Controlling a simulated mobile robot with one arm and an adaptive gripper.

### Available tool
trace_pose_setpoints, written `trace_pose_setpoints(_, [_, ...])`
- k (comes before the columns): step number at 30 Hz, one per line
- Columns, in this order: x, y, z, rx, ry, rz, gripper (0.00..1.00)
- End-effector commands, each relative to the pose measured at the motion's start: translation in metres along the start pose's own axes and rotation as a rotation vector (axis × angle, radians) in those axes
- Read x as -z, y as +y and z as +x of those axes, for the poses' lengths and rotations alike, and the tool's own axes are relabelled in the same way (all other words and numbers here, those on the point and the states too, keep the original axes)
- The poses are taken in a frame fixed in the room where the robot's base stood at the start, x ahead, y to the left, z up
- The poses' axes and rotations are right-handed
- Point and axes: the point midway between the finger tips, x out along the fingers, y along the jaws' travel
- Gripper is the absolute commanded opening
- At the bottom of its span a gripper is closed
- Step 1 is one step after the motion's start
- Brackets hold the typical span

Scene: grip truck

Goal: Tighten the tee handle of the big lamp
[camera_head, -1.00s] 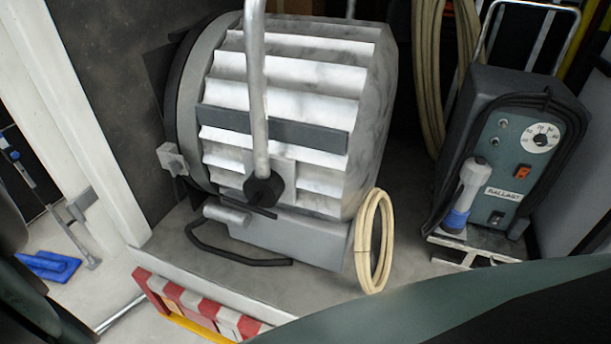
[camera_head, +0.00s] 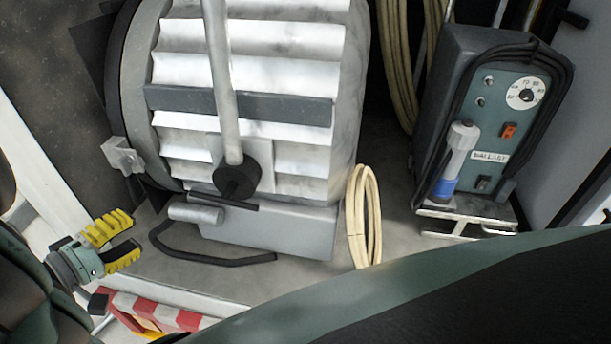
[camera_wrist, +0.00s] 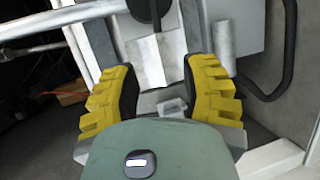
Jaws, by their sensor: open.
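The big lamp (camera_head: 245,130) is a large ribbed grey housing with a pale yoke tube (camera_head: 220,80) down its side. At the tube's lower end sits a round black hub with a dark bar, seemingly the tee handle (camera_head: 237,180). A black round part at the top edge of the wrist view (camera_wrist: 146,8) may be the same hub. My gripper (camera_head: 132,235) has yellow ribbed fingers, spread and empty, left of and below the hub, apart from it. In the wrist view my gripper (camera_wrist: 163,68) has nothing held between its fingers.
A coiled pale cable (camera_head: 363,215) stands right of the lamp. The ballast box (camera_head: 490,110) is further right. A red-white striped edge (camera_head: 150,312) lies below my gripper.

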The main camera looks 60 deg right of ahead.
Motion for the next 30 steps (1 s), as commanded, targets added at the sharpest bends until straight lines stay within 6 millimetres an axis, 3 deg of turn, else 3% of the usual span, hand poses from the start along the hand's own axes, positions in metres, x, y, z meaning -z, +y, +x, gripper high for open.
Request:
trace_pose_setpoints(7, [-0.008,0.005,0.011,-0.016,-0.042,0.008,0.44])
trace_pose_setpoints(18, [-0.012,0.009,0.073,-0.014,-0.049,0.008,0.44])
trace_pose_setpoints(30, [-0.012,0.007,0.118,-0.014,-0.043,0.008,0.44])
